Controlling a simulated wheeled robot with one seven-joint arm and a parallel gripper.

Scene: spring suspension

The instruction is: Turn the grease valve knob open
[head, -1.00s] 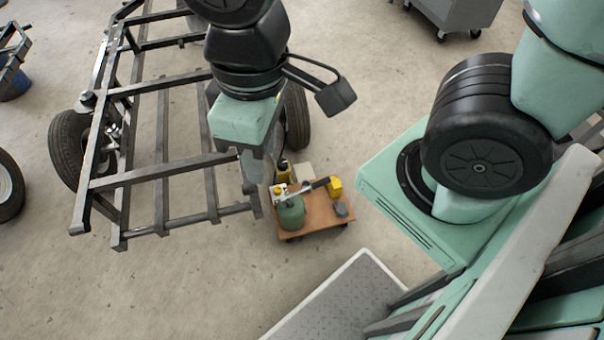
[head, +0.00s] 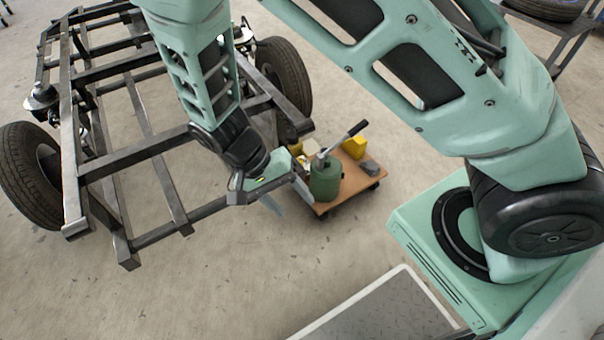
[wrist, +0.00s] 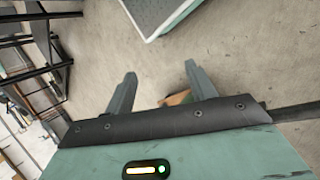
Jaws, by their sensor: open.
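A green canister (head: 325,182) with a long lever (head: 346,139) stands on a small wooden dolly (head: 349,188) in the head view. I cannot clearly make out the grease valve knob; small pale and yellow parts at the canister's left are partly hidden by my gripper. My gripper (head: 287,198) is open and empty, just left of the canister. I cannot tell whether it touches it. In the wrist view my gripper (wrist: 160,72) has its two fingers spread over bare floor, with only a brown bit of the dolly (wrist: 178,97) showing by the right finger.
A dark metal trailer frame (head: 150,150) with wheels stands at the left, close to my arm. A yellow block (head: 355,146) and a dark grey block (head: 369,168) lie on the dolly. Open floor (head: 240,290) lies in front.

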